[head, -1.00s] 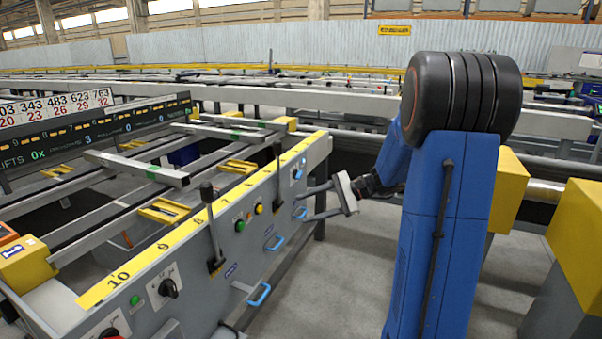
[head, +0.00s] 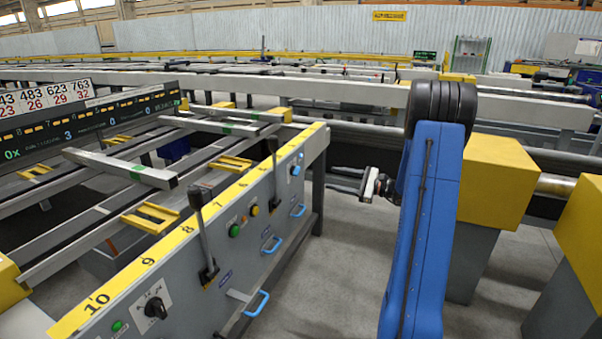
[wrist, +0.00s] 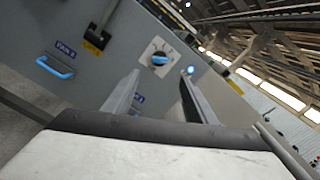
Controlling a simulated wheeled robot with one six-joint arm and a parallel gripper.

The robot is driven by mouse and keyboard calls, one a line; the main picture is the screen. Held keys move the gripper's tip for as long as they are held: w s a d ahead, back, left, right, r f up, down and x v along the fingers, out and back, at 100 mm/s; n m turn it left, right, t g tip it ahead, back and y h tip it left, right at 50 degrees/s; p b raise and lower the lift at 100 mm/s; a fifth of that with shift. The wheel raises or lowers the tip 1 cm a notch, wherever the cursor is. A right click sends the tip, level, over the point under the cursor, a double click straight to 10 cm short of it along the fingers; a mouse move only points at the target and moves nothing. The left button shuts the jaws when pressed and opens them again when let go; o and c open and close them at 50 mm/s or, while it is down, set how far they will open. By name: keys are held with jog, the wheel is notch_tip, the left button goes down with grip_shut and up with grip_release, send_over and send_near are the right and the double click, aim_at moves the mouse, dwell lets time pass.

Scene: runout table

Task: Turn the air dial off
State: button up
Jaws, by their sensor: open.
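A blue dial (head: 296,170) on a pale plate sits near the far end of the grey control panel. It shows clearly in the wrist view (wrist: 159,60), its handle lying nearly level in that picture. Its label is too small to read, so I cannot confirm that it is the air dial. My gripper (head: 334,178) is open and empty, to the right of the panel and apart from it. In the wrist view my two fingers (wrist: 160,76) point toward the panel, with the blue dial beyond the gap between their tips.
Blue handles (head: 270,245) stick out from the panel front (head: 240,262). Black levers (head: 203,235) and a black dial (head: 155,307) are nearer. A blue light (wrist: 189,70) glows right of the dial. Yellow-topped posts (head: 497,180) stand at right. Floor before the panel is clear.

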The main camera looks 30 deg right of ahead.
aim_at(299, 171)
jog(key=x, duration=1.4)
jog(key=shift+w+a, duration=0.2)
jog(key=shift+w, duration=0.05)
jog(key=c, duration=1.1)
